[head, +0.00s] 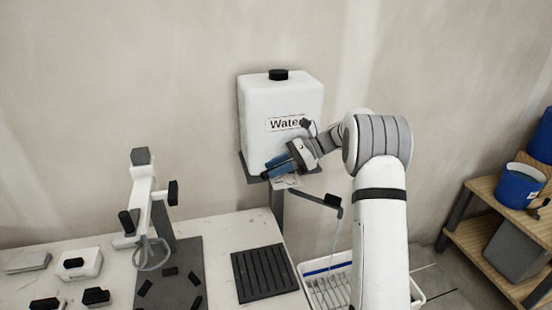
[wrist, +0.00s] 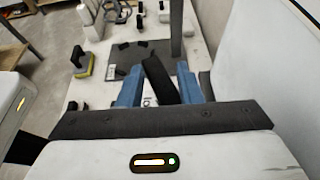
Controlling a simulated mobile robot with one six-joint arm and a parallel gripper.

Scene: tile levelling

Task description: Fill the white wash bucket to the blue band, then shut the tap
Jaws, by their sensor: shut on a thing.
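The white water tank (head: 280,112), labelled "Water", stands on a wall bracket. My gripper (head: 280,166) is at its lower front. In the wrist view its blue fingers (wrist: 158,82) are on both sides of a dark, tilted tap handle (wrist: 156,72), shut on it. A dark spout (head: 318,199) reaches down to the right below the tank. A thin pale stream (head: 335,232) hangs from its end towards the white wash bucket (head: 306,268). The blue band (head: 322,267) shows inside the bucket. My arm covers the bucket's right part, and the water level is unclear.
A white worktable (head: 225,232) at left carries a black slotted mat (head: 265,273), a white stand (head: 143,190) and several small blocks. A wooden shelf (head: 490,215) at right holds a blue bucket (head: 518,186) and a grey bin (head: 518,248).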

